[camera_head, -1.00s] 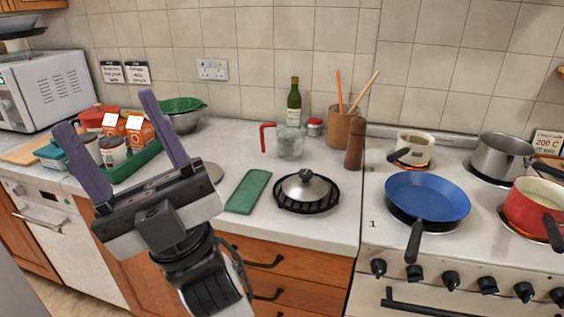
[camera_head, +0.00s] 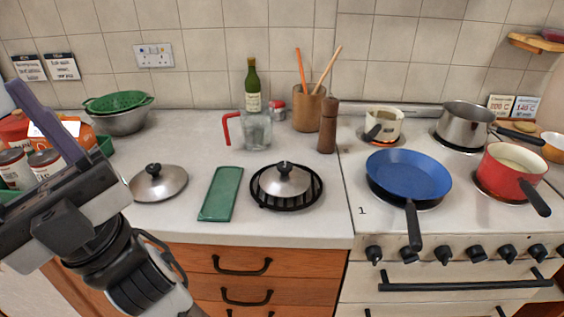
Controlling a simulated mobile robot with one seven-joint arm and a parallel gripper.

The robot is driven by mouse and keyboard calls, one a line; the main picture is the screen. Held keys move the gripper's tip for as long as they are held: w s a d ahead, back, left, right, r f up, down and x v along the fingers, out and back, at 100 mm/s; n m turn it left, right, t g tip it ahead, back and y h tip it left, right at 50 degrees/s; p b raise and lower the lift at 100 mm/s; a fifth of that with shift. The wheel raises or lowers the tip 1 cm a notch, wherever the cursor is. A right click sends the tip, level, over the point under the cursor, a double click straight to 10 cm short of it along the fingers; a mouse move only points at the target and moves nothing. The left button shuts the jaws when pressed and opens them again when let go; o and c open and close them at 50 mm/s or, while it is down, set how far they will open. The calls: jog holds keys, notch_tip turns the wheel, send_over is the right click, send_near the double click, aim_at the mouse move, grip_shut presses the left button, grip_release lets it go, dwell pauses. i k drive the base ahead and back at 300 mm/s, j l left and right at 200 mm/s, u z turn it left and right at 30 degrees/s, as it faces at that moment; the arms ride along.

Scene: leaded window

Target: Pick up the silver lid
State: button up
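Two silver lids with black knobs are in view. One silver lid (camera_head: 158,186) lies on the counter left of the green board. The other silver lid (camera_head: 286,182) rests on a round black ribbed trivet (camera_head: 316,200) right of the board. My gripper (camera_head: 50,150) is at the left edge, left of both lids and apart from them. One purple finger shows at the right end of its palm; the other is out of frame. The gripper looks open, with nothing seen in it.
A green board (camera_head: 220,194) lies between the lids. Behind stand a glass jug (camera_head: 257,132) with a red handle, a bottle (camera_head: 252,90), a utensil pot (camera_head: 307,110) and a pepper mill (camera_head: 327,128). A blue pan (camera_head: 408,177) and other pots are on the stove.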

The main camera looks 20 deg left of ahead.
aim_at(157, 182)
jog(key=j+z, duration=0.2)
jog(key=j, duration=0.3)
jog(key=j+z, duration=0.15)
jog(key=j, duration=0.35)
jog(key=k+j+z, duration=0.2)
jog(key=j, duration=0.25)
jog(key=j+z, duration=0.15)
jog(key=j, duration=0.35)
jog(key=k+j+z, duration=0.25)
jog(key=j, duration=0.2)
jog(key=k+j+z, duration=0.2)
jog(key=j, duration=0.2)
